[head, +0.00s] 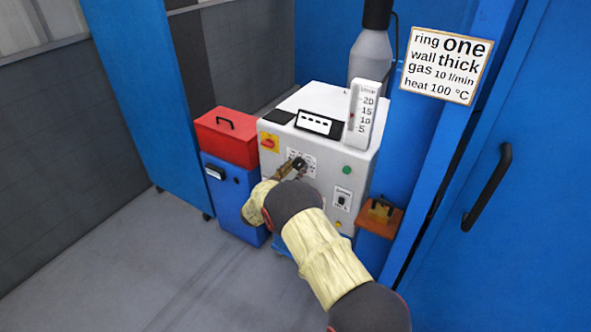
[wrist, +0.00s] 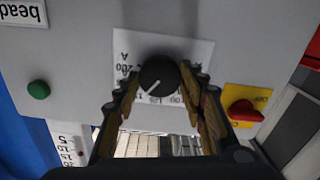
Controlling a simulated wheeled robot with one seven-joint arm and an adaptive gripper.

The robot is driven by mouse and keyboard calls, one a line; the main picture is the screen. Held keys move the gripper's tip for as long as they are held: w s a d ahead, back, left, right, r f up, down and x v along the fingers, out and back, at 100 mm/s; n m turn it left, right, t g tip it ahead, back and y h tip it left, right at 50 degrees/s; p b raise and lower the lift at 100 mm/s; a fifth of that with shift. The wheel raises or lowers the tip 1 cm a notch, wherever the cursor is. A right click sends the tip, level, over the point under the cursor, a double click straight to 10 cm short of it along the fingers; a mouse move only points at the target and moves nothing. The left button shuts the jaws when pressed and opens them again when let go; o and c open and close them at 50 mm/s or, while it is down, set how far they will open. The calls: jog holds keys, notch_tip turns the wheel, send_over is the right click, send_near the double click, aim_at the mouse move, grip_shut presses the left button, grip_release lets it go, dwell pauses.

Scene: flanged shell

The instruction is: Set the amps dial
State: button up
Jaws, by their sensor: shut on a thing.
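The amps dial (wrist: 157,76) is a round black knob with a white pointer line, on a white scale plate (wrist: 201,52) on the machine's front panel. In the wrist view the pointer slants to the lower left. An "A" and "200" show on the scale; other numbers are partly hidden or too blurred to read. My gripper (wrist: 160,86) is shut on the dial, one finger on each side. In the head view my gripper (head: 290,168) reaches the dial (head: 299,163), and my arm covers part of the panel.
The white machine (head: 334,150) also has a red switch on yellow (head: 269,142), a green button (head: 347,170) and a small black switch (head: 341,201). A sign (head: 447,66) reads ring one, wall thick, gas 10 l/min, heat 100 °C. A red box (head: 227,135) stands left.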

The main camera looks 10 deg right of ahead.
jog(key=shift+c, duration=0.4)
jog(key=m+b, duration=0.1)
jog(key=m, duration=0.2)
jog(key=shift+m, duration=0.3)
jog(key=shift+m+b, duration=0.8)
jog(key=shift+m, duration=0.7)
jog(key=o, duration=1.2)
jog(key=shift+c, duration=0.2)
jog(key=v, duration=1.2)
